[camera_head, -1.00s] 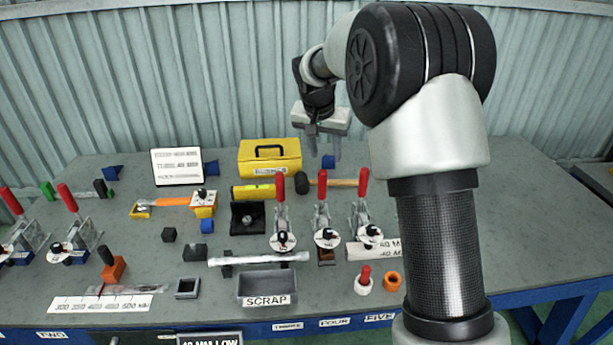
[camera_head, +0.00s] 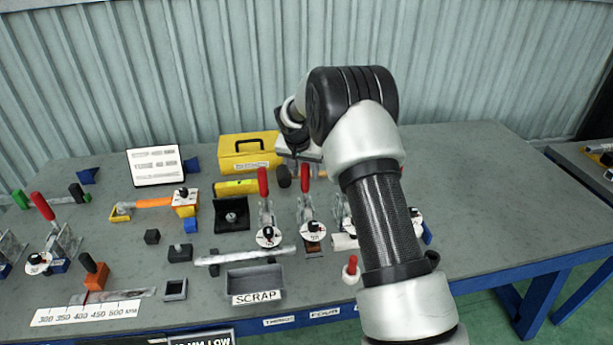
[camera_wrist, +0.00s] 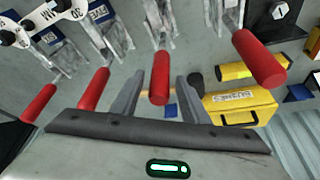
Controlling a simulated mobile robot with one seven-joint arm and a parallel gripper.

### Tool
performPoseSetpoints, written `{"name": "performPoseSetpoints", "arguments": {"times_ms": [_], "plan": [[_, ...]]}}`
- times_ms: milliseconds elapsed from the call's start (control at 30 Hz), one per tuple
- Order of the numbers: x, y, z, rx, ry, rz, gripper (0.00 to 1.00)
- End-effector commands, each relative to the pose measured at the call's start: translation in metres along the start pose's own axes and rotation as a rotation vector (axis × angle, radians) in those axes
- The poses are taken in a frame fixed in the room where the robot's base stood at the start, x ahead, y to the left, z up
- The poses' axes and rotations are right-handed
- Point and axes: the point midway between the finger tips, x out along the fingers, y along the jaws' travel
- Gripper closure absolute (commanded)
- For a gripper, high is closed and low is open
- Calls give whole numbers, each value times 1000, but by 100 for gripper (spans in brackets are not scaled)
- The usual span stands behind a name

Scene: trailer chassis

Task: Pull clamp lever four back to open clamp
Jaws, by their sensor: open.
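Clamp four has a red-handled lever (camera_head: 305,178) standing upright above a metal toggle clamp with a white round tag (camera_head: 312,231). In the wrist view its red handle (camera_wrist: 160,80) lies between the two fingers of my gripper (camera_wrist: 158,95). The fingers are open, with a gap visible on each side of the handle. In the head view my gripper (camera_head: 298,160) is at the top of lever four, its fingers partly hidden. The lever three handle (camera_head: 263,183) stands upright to the left; it also shows in the wrist view (camera_wrist: 258,60). The lever five handle (camera_wrist: 92,90) is on the other side.
A yellow case (camera_head: 243,150) and a yellow level (camera_head: 236,187) lie behind the clamps. A grey scrap bin (camera_head: 254,281) stands in front. Another red handle (camera_wrist: 40,103) is beyond lever five. The table's right side is clear.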

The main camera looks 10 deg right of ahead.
Motion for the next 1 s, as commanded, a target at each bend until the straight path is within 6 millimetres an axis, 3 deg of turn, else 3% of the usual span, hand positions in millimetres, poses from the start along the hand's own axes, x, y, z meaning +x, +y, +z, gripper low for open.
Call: {"name": "performPoseSetpoints", "arguments": {"times_ms": [233, 600, 833, 1000], "plan": [[31, 1, 0, 1, 0, 1, 59], [36, 0, 0, 1, 1, 0, 59], [36, 0, 0, 1, 1, 0, 98], [36, 0, 0, 1, 0, 1, 100]]}}
